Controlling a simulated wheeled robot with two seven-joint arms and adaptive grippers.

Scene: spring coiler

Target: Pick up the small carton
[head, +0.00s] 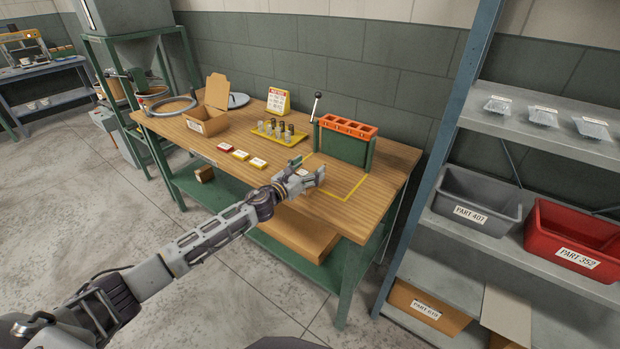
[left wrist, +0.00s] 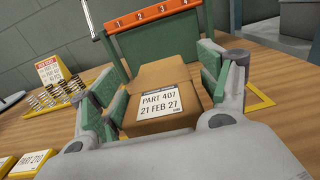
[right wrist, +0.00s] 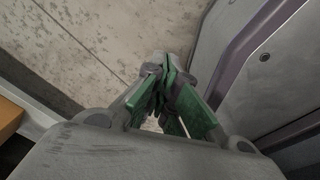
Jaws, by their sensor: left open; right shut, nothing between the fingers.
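A small brown carton (left wrist: 166,78) with a white label reading PART 407, 21 FEB 27 stands on the wooden bench (head: 385,165). In the left wrist view it sits between the fingers of my open left gripper (left wrist: 160,100). I cannot tell whether either finger touches it. In the head view my left gripper (head: 306,176) is low over the bench, by the yellow-outlined area, and mostly hides the carton. My right gripper (right wrist: 170,88) is shut and empty above the concrete floor; it shows only in the right wrist view.
A green fixture with an orange top (head: 347,126) and a lever stands behind the carton. A yellow tray of springs (head: 275,134), yellow and red cards, a sign (head: 278,101) and an open cardboard box (head: 207,112) lie left. A shelf with part bins (head: 480,200) stands right.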

